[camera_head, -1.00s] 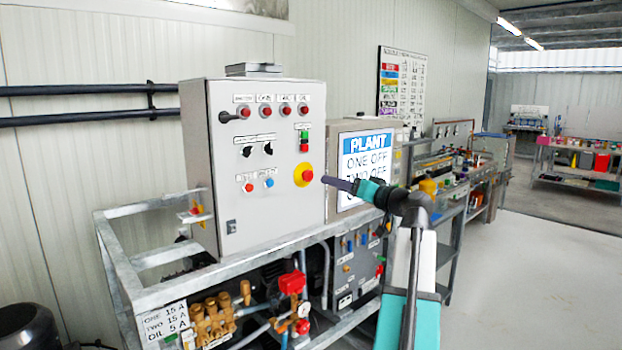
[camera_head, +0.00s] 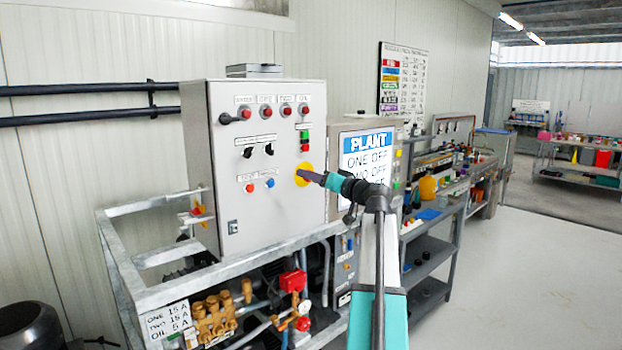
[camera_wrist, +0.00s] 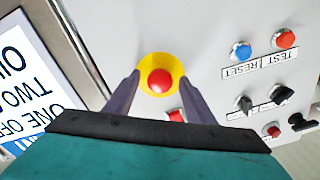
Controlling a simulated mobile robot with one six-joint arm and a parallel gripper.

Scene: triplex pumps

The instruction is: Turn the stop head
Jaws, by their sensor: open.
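The stop head is a red mushroom button (camera_wrist: 160,80) on a round yellow plate (camera_wrist: 174,66), on the front of a grey control cabinet (camera_head: 225,160). In the wrist view it lies between and just beyond the fingertips of my gripper (camera_wrist: 160,79), which is open. One finger is on each side of the head, and I cannot tell whether either touches it. In the head view my gripper (camera_head: 306,175) reaches the yellow plate (camera_head: 303,169) from the right and hides the red head.
Blue and red push buttons (camera_wrist: 241,50) and black selector knobs (camera_wrist: 244,103) sit beside the stop head on the panel. A PLANT sign (camera_head: 365,155) stands to the right of the cabinet. A galvanised frame rail (camera_head: 240,262) runs below. The floor at the right is clear.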

